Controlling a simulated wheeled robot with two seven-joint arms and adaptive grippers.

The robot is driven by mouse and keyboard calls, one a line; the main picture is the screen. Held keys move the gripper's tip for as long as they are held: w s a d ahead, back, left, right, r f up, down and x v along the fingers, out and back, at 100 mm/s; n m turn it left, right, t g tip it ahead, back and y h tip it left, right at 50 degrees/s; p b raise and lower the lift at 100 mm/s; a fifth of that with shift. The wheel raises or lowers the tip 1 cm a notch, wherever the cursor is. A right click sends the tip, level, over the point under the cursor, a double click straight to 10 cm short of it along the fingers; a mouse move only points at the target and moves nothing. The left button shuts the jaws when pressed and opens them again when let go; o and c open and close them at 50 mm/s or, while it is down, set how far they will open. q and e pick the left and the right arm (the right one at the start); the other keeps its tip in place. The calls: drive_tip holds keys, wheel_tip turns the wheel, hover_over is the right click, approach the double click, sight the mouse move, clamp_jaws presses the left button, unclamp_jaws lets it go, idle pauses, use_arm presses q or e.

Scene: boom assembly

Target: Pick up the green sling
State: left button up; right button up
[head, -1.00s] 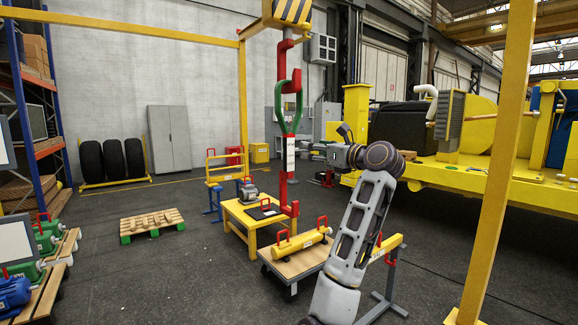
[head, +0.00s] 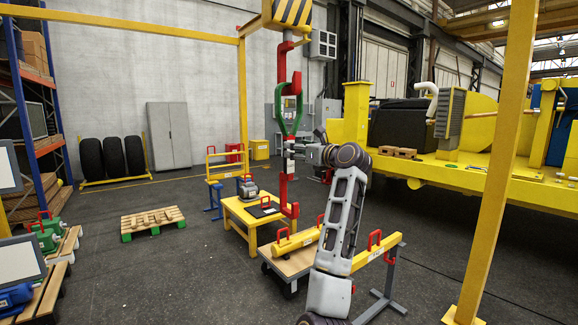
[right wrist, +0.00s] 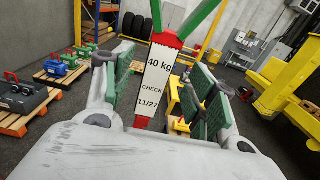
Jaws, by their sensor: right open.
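The green sling (head: 280,113) hangs as a loop from the red hook piece (head: 281,62) under the crane block. Its lower end meets a red piece with a white label (right wrist: 160,75) reading "40 kg CHECK 11/27". Two sling strands also show at the top of the right wrist view (right wrist: 202,18). My right gripper (head: 293,150) is open, just below the sling. In the right wrist view its green-padded fingers (right wrist: 160,65) stand on either side of the labelled piece, with gaps visible. Whether it touches is unclear. My left gripper is not in view.
A red lower hook (head: 289,209) hangs over the yellow table (head: 232,208). A wooden-topped cart (head: 285,266) with a yellow cylinder (head: 298,241) stands below my right arm. A yellow post (head: 490,170) and yellow vehicle (head: 480,183) are at right.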

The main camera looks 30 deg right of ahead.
drive_tip(key=shift+w, duration=0.2)
idle(0.3)
drive_tip(key=shift+w+a+r+p, duration=0.1)
drive_tip(key=shift+w+p, duration=0.5)
drive_tip(key=shift+w, duration=0.65)
drive_tip(key=shift+w+a+r+p, duration=0.1)
drive_tip(key=shift+w+p, duration=0.5)
drive_tip(key=shift+w, duration=0.65)
clamp_jaws()
drive_tip(key=shift+r, duration=0.1)
